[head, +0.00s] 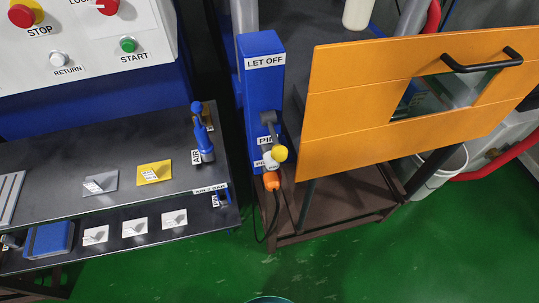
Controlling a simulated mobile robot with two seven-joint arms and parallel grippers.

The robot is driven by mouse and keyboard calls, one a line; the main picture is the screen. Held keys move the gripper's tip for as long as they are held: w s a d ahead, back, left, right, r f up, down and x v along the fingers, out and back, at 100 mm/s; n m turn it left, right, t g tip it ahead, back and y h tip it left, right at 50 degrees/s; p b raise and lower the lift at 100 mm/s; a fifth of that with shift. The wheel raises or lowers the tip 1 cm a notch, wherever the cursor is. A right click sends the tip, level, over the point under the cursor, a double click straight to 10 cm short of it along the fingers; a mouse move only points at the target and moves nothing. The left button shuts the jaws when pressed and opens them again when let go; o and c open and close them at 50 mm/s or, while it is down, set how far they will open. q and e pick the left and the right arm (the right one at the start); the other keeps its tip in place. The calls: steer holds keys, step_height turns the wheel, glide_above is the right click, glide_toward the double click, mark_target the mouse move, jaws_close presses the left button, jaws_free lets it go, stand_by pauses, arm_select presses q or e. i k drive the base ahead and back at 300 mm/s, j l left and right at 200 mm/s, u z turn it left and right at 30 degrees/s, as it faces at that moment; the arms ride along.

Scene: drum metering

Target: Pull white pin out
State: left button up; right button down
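A blue post (262,75) marked LET OFF stands in the middle of the head view. A label starting with PI, partly covered, is on its lower front. A grey lever-like part (268,117) sticks out beside that label. An orange plug-like piece (271,181) with a black cable hangs below. Neither of my grippers is in view.
An orange panel (340,100) with a black handle stands right of the post. A dark bench (130,165) with cards and a blue AIR lever (202,135) is at left, below a button panel (85,40). Green floor (370,260) is clear in front.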

mark_target(271, 164)
steer(key=i+l, duration=0.1)
steer(key=l, duration=2)
steer(key=u, duration=1.15)
